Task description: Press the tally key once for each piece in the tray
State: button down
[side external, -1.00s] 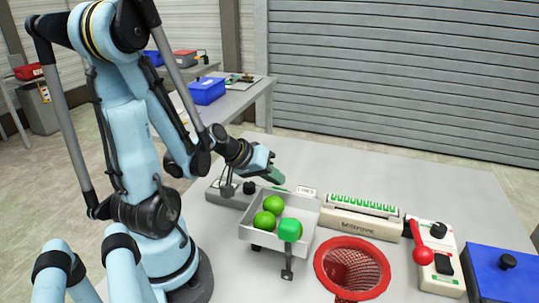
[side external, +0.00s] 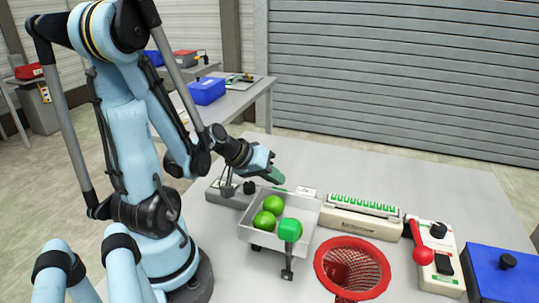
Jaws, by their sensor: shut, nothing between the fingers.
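The pale grey tray (side external: 262,237) stands in front of my arm with green round pieces in it. One piece (side external: 273,204) lies at the back, another (side external: 263,220) at the left, and a third is partly hidden behind a green block on a dark handle (side external: 289,230). My gripper (side external: 276,175) is above and behind the tray's back edge, shut and empty. Below it is a grey base (side external: 227,197) with a black knob (side external: 249,187) and a small green part (side external: 280,188). I cannot tell which is the tally key, or whether my gripper touches anything.
A small white label (side external: 306,191) stands behind the tray; its text is unclear. A beige unit with a green-marked strip (side external: 360,220) is to the right. A red-rimmed net (side external: 351,242), a red-knobbed lever panel (side external: 447,265) and a blue box (side external: 505,272) stand further forward and right.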

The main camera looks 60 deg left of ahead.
jog(key=shift+f, duration=0.4)
jog(key=shift+r, duration=0.1)
dwell(0.5)
jog(key=shift+r, duration=0.3)
jog(key=shift+r, duration=0.1)
jog(key=shift+r, duration=2.45)
